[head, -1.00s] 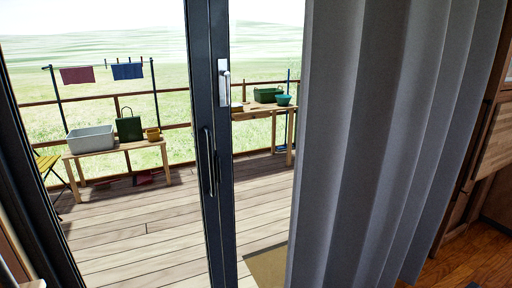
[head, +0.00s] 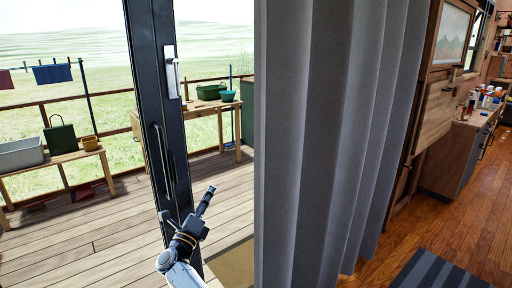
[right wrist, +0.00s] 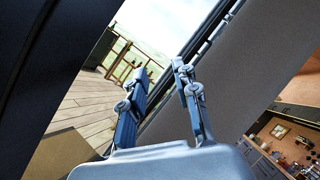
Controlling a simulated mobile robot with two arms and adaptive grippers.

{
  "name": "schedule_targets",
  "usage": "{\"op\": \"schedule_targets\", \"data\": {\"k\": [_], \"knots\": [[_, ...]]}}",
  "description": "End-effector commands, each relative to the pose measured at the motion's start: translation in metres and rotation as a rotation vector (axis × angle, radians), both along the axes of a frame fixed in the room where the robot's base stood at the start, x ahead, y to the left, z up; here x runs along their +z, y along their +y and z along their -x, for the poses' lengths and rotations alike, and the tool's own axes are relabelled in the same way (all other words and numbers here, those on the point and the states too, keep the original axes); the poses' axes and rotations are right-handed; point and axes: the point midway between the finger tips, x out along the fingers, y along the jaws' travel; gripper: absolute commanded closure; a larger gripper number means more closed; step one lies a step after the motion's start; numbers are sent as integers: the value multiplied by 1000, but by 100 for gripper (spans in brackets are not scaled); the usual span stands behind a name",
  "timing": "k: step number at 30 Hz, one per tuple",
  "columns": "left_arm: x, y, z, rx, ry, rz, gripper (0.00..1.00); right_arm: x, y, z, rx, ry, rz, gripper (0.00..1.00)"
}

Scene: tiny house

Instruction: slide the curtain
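The grey pleated curtain (head: 335,140) hangs in folds over the right part of the glass door in the head view. Its left edge is near the picture's middle. My right gripper (head: 207,196) is in front of the doorway, left of that edge and apart from it in the picture. In the right wrist view its two fingers (right wrist: 160,70) are spread with nothing visibly held between them. The curtain (right wrist: 245,65) fills a broad grey band right of the fingers there. My left gripper is not in view.
A dark door frame post (head: 160,120) with a long handle stands left of the curtain, close behind my right arm. Outside is a wooden deck with benches (head: 60,160). On the right are a wooden cabinet (head: 437,105), a counter and a striped rug (head: 440,272).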

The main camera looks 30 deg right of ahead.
Motion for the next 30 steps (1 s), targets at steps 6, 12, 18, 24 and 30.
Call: {"op": "schedule_targets", "data": {"k": [6,12,18,24,30], "knots": [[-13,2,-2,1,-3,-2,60,126,-20,31,-241,-571,-457,70],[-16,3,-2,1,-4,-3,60,160,-17,52,-348,-782,-646,70],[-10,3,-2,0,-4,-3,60,164,-31,54,-365,-808,-666,70],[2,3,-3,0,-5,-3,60,166,-71,51,-363,-806,-662,70],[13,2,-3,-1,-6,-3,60,166,-114,48,-364,-804,-660,70]]}}
